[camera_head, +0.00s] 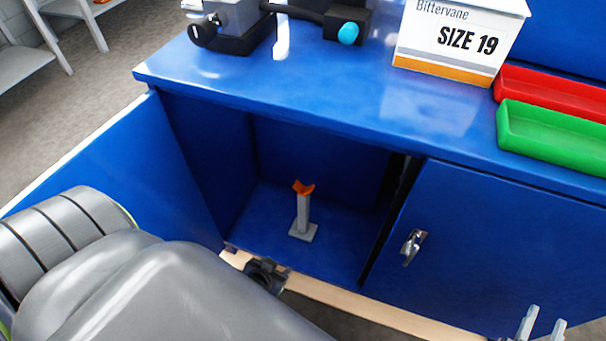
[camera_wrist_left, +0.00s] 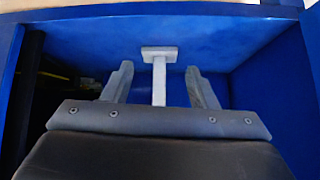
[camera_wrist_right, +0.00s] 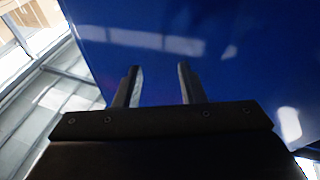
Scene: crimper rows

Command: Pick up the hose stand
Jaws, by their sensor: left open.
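The hose stand (camera_head: 303,218) is a grey post on a square foot with an orange forked top. It stands upright on the floor of the open blue cabinet. In the left wrist view the stand (camera_wrist_left: 159,82) shows upside down, its post between my two fingers with space on both sides. My left gripper (camera_head: 268,275) is open at the front of the cabinet opening, partly hidden by my arm. My right gripper (camera_head: 544,325) is apart from the stand, low at the right, with its fingers spread and empty in the right wrist view (camera_wrist_right: 158,85).
The cabinet's left door (camera_head: 115,170) is swung open; the right door (camera_head: 480,240) is shut, with a metal handle (camera_head: 412,246). On the top (camera_head: 300,90) are a white box (camera_head: 455,40), a red tray (camera_head: 550,92), a green tray (camera_head: 550,135) and dark equipment (camera_head: 235,25).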

